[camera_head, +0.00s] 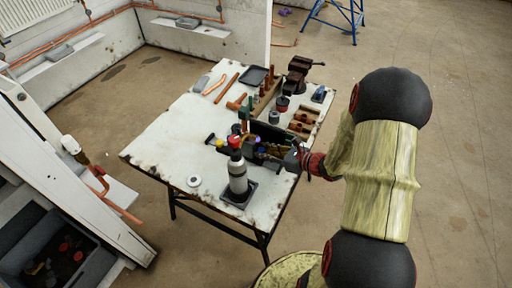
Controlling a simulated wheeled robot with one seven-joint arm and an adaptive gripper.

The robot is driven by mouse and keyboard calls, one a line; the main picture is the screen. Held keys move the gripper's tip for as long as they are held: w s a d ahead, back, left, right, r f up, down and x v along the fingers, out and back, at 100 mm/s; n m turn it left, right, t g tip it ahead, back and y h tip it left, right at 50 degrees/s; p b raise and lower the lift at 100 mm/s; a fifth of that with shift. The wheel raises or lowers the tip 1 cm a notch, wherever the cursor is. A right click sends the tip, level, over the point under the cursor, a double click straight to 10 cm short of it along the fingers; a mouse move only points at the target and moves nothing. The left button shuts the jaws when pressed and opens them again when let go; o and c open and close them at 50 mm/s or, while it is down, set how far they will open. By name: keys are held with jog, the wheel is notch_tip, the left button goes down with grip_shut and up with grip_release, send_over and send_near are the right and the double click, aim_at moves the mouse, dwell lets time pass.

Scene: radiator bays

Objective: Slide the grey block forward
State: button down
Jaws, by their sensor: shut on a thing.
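My gripper (264,152) reaches in from the right, low over the middle of the cluttered table, beside a dark open tool holder (268,132). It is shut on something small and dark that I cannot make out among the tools. A rounded grey block (202,84) lies flat near the table's far left edge, well apart from my gripper. Which grey thing the task means is not clear from this view. My wrist and the tools hide part of the table around the fingers.
The table's (165,140) left part is clear.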

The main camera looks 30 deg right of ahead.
jog(key=s+d, duration=0.2)
jog(key=s, duration=0.1)
jog(key=s+d+p, duration=0.1)
jog(key=shift+s+d, duration=0.25)
jog(key=shift+s, duration=0.25)
jog(key=shift+f, duration=0.1)
jog(key=c, duration=2)
grip_release()
jog(key=shift+d, duration=0.1)
jog(key=shift+o, duration=0.5)
jog(key=shift+s+d, duration=0.1)
jog(key=shift+s, duration=0.1)
jog(key=o, duration=0.3)
jog(key=v, duration=1.2)
